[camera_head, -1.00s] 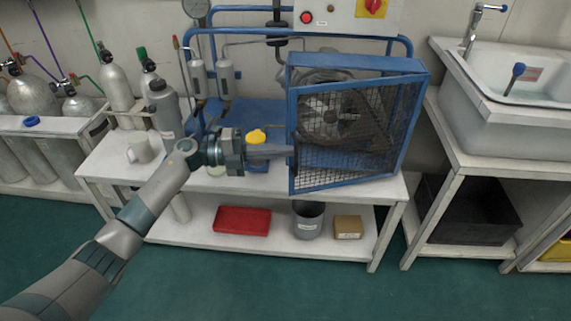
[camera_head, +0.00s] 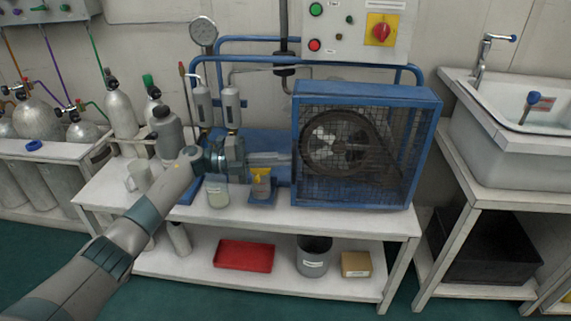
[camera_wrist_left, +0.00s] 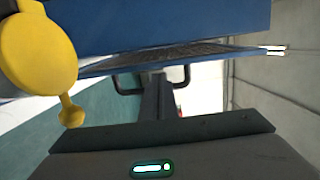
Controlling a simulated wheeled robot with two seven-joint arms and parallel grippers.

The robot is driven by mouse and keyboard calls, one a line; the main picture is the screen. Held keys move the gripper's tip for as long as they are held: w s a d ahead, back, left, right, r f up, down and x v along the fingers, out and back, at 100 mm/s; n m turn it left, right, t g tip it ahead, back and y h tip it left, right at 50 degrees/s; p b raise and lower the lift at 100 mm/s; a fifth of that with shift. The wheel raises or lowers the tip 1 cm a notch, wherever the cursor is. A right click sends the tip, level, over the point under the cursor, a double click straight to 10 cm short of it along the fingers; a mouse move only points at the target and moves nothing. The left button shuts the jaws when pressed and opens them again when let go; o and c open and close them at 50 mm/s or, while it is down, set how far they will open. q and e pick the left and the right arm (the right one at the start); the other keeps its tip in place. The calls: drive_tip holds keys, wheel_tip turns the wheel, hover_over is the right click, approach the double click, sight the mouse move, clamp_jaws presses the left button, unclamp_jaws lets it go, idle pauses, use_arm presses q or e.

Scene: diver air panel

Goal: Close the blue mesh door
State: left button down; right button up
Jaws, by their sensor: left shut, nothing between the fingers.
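The blue mesh door (camera_head: 338,158) lies flat, or nearly so, against the front of the blue fan housing (camera_head: 362,90); the belt wheel shows through its mesh. I cannot tell if a thin gap is left. My left gripper (camera_head: 284,160) is shut and empty, with its tip at the door's left edge; whether it touches is unclear. In the left wrist view, the door (camera_wrist_left: 180,54) shows almost edge-on beneath the blue housing (camera_wrist_left: 180,22), with my gripper (camera_wrist_left: 157,82) pointing towards it. My right gripper is not in view.
A yellow-topped container (camera_head: 261,180) and a clear jar (camera_head: 217,192) stand on the white bench (camera_head: 330,219) below my left gripper. Gas cylinders (camera_head: 120,112) stand left. A red tray (camera_head: 244,256) and grey bin (camera_head: 313,258) are on the lower shelf.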

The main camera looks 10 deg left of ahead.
use_arm(q)
drive_tip(key=shift+a, duration=0.1)
idle(0.5)
